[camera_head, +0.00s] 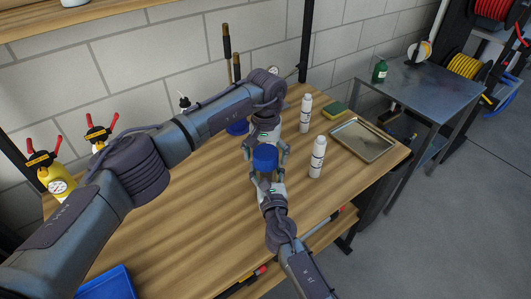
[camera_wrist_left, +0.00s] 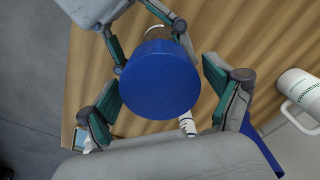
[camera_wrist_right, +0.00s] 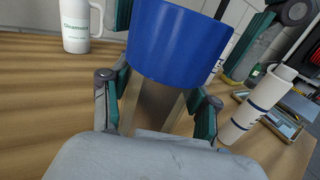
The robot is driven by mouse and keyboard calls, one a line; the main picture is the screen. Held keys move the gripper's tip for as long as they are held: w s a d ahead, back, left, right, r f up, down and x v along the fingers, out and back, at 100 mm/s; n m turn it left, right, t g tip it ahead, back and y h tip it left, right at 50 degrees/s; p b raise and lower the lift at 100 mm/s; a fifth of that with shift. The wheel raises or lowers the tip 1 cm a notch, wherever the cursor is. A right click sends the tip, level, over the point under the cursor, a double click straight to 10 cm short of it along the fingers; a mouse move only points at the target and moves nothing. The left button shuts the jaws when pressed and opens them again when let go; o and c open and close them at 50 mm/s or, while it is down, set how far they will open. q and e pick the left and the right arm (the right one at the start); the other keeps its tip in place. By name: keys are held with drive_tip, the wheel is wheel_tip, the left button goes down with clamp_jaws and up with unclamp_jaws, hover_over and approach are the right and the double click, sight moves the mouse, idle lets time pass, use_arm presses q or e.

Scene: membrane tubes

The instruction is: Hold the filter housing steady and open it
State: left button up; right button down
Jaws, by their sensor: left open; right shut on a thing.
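The filter housing has a round blue cap (camera_head: 265,155) that shows from above in the left wrist view (camera_wrist_left: 160,80). Its clear-looking body (camera_wrist_right: 155,105) stands below the cap in the right wrist view. My right gripper (camera_head: 267,176) is shut on the body, its fingers on either side under the cap. My left gripper (camera_head: 265,147) is open over the cap, with a finger on each side. In the left wrist view, gaps appear between those fingers and the cap's edge. The housing's lower end is hidden by my right gripper.
Two white bottles (camera_head: 317,157) (camera_head: 305,113) stand just right of the grippers on the wooden bench (camera_head: 190,220). A metal tray (camera_head: 362,141) and a sponge (camera_head: 334,109) lie farther right. A white jug (camera_wrist_right: 82,25) stands nearby. A blue bin (camera_head: 107,284) is at front left.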

use_arm(q)
drive_tip(key=c, duration=1.2)
drive_tip(key=n, duration=0.4)
drive_tip(key=shift+n, duration=0.3)
drive_tip(key=n, duration=1)
drive_tip(key=shift+n, duration=0.3)
drive_tip(key=n, duration=0.4)
drive_tip(key=shift+r+n, duration=0.1)
drive_tip(key=shift+n, duration=0.2)
drive_tip(key=n, duration=0.8)
drive_tip(key=shift+n, duration=0.3)
drive_tip(key=n, duration=0.6)
drive_tip(key=shift+n, duration=0.3)
drive_tip(key=n, duration=0.6)
drive_tip(key=shift+n, duration=0.3)
drive_tip(key=n, duration=0.6)
drive_tip(key=shift+n, duration=0.3)
drive_tip(key=n, duration=0.5)
drive_tip(key=shift+n, duration=0.4)
